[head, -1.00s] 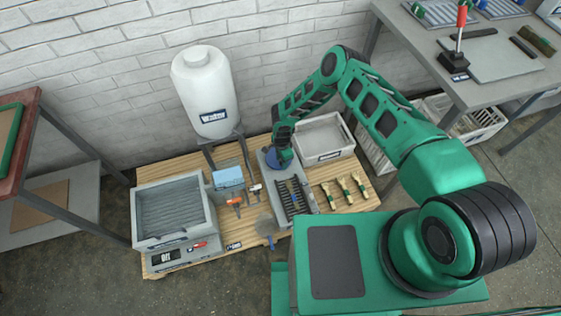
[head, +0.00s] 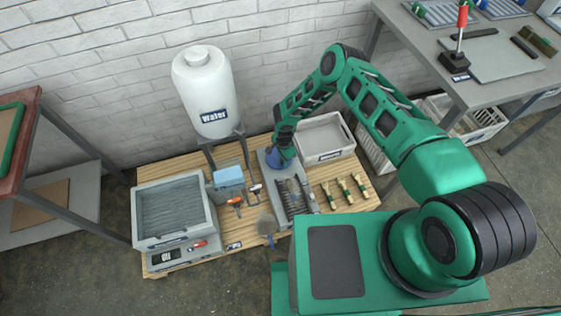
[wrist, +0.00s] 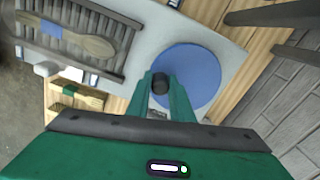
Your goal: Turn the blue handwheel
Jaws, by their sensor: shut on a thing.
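The blue handwheel (wrist: 200,72) is a flat blue disc at one end of the grey press in the wrist view. In the head view the blue handwheel (head: 274,159) shows partly beneath the end of my arm. A dark knob (wrist: 160,82) stands at the disc's edge. My gripper (wrist: 160,88) has its two green fingers shut on this knob. The fingertips are mostly hidden in the head view.
A white water tank (head: 207,92) on a stand is left of the press. A grey basin unit (head: 172,210) stands at the left of the wooden platform.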

